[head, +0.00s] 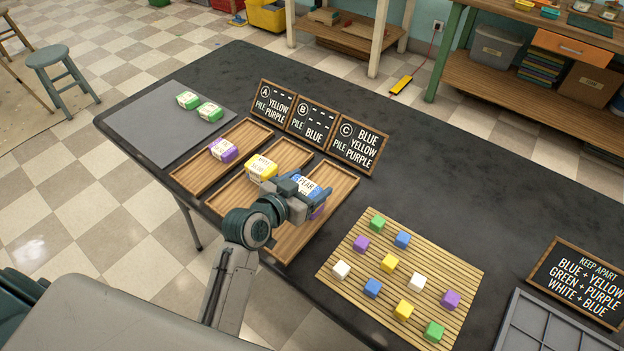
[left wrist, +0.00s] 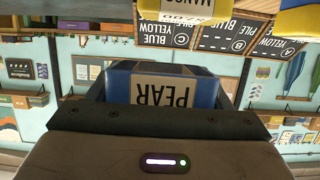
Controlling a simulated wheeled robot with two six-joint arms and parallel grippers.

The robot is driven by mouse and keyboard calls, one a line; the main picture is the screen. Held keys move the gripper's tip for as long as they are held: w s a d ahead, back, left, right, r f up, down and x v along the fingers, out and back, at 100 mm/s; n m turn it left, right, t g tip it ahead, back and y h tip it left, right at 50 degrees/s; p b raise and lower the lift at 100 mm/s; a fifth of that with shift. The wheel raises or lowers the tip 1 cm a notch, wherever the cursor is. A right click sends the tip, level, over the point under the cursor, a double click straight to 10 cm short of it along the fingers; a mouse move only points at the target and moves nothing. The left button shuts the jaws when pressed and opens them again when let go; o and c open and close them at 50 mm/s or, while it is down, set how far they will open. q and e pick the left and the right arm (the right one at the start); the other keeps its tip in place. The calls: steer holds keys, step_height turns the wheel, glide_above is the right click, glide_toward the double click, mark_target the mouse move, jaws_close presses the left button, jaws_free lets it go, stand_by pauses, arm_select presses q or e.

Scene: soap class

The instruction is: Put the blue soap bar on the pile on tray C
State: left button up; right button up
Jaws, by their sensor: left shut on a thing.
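My left gripper (head: 301,190) is shut on the blue soap bar (head: 312,183), labelled PEAR, over tray C (head: 291,240), the right-hand wooden tray. In the left wrist view, which is upside down, the blue bar (left wrist: 162,88) sits level between the fingers. A yellow bar labelled MANGO (left wrist: 186,6) shows beneath it there. A purple bar (head: 318,212) shows low in tray C, partly hidden by my gripper. I cannot tell whether the blue bar touches the pile. My right gripper is not in view.
Tray B (head: 230,190) holds a yellow bar (head: 262,168); tray A (head: 187,178) holds a purple bar (head: 223,150). Pile signs (head: 358,145) stand behind. Two green bars (head: 209,112) lie on a grey mat (head: 150,125). A slatted mat (head: 340,284) with coloured cubes is at right.

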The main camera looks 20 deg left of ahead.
mark_target(311, 183)
arm_select(q)
steer(key=w, duration=0.3)
steer(key=shift+w+a+f, duration=0.15)
steer(key=shift+w+f, duration=0.05)
steer(key=shift+w, duration=0.2)
steer(key=shift+f+p, duration=0.4)
steer(key=shift+f, duration=1.35)
steer(key=shift+f, duration=0.15)
steer(key=o, duration=1)
steer(key=shift+r, duration=0.25)
steer(key=b+v, duration=0.1)
steer(key=v, duration=1.1)
